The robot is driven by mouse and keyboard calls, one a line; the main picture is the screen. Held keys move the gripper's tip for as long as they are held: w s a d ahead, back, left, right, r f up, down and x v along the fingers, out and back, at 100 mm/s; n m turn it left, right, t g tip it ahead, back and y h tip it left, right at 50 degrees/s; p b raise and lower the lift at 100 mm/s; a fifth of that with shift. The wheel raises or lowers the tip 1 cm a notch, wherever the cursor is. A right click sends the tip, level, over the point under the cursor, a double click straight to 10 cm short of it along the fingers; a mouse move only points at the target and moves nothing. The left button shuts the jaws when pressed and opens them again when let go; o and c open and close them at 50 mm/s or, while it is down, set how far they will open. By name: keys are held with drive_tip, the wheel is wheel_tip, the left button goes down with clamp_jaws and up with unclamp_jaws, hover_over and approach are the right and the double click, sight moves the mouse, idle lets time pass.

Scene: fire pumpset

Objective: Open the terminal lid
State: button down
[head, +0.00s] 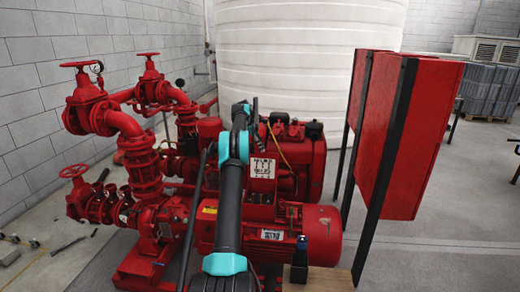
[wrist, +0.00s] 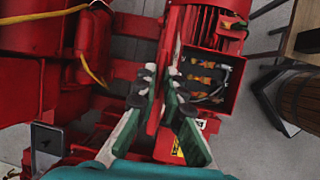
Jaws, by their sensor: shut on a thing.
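In the wrist view, my gripper (wrist: 160,84) is shut on the red terminal lid (wrist: 169,48), with a finger on each side of it. The lid shows nearly edge-on as a narrow red plate, swung away from the box and standing at its left side. The red terminal box (wrist: 239,88) is open, and orange and pale terminals and wiring show inside. In the head view, my arm reaches over the red motor (head: 325,235). My gripper cannot be made out there.
Red pipes and valves (head: 130,125) stand left of my arm in the head view. A red cabinet on black posts (head: 425,130) stands at the right, before a large white tank (head: 300,60). A yellow cable (wrist: 88,68) runs at the wrist view's upper left.

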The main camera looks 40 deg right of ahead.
drive_tip(key=shift+w+d+f, duration=0.15)
drive_tip(key=shift+w+d, duration=0.05)
drive_tip(key=shift+w, duration=0.05)
drive_tip(key=c, duration=1.7)
unclamp_jaws()
drive_tip(key=shift+v, duration=3.75)
